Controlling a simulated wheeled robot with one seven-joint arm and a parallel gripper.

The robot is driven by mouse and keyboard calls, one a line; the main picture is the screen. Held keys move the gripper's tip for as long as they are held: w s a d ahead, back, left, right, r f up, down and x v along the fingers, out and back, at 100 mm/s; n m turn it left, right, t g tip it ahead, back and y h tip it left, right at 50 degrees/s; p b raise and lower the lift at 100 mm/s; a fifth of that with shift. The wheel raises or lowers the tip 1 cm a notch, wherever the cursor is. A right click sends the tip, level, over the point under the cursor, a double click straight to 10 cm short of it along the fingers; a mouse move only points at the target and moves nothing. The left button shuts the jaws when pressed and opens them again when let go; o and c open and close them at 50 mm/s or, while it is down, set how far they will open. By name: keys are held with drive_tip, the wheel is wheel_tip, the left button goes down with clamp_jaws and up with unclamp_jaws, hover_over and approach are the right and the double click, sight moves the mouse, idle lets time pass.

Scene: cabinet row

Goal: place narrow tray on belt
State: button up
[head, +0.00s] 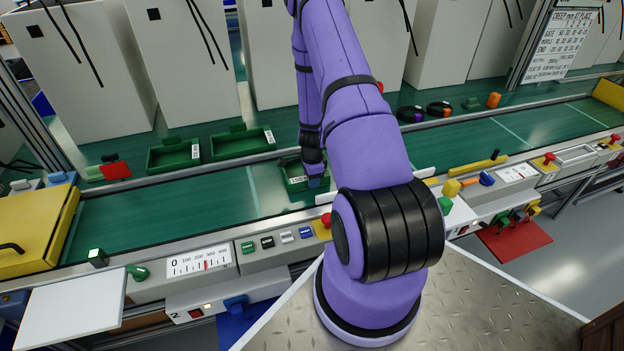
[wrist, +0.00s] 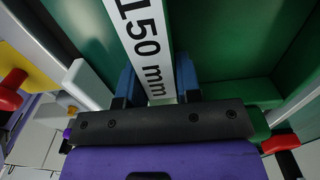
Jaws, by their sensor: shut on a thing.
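The narrow tray is a small green tray (head: 288,169) with a white label on its front, over the green belt (head: 150,215) near the middle of the head view. My gripper (head: 316,181) is at the tray's right front, pointing down, partly hidden by my arm. In the wrist view the blue fingers of my gripper (wrist: 158,85) are shut on the tray's front wall, at the white label (wrist: 146,35) reading "150 mm". My arm hides the tray's right side. I cannot tell whether its bottom touches the belt.
Two other green trays (head: 173,154) (head: 243,143) stand on the strip behind the belt. A control panel with a red button (head: 326,220) and a scale (head: 200,262) runs along the front. The belt left of the tray is clear.

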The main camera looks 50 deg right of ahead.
drive_tip(key=o, duration=1)
drive_tip(key=shift+f, duration=0.1)
drive_tip(key=shift+o, duration=0.2)
wheel_tip(320, 180, up, 12)
drive_tip(key=a+r+n+t, duration=0.1)
drive_tip(key=a+r+n, duration=0.4)
drive_tip(key=r, duration=0.4)
drive_tip(key=w+a+r+n+t, duration=0.1)
drive_tip(key=a+r+n, duration=0.1)
drive_tip(key=a+r, duration=0.6)
drive_tip(key=a+r+n+t, duration=0.1)
drive_tip(key=a+r+n, duration=0.3)
drive_tip(key=r, duration=0.6)
drive_tip(key=s+a+r+n+t, duration=0.1)
drive_tip(key=s+a+r+n, duration=0.5)
drive_tip(key=s, duration=0.4)
drive_tip(key=s+a+r+n+t, duration=0.1)
drive_tip(key=s+a+r+n, duration=0.6)
drive_tip(key=s+a+r, duration=0.1)
drive_tip(key=shift+s, duration=0.85)
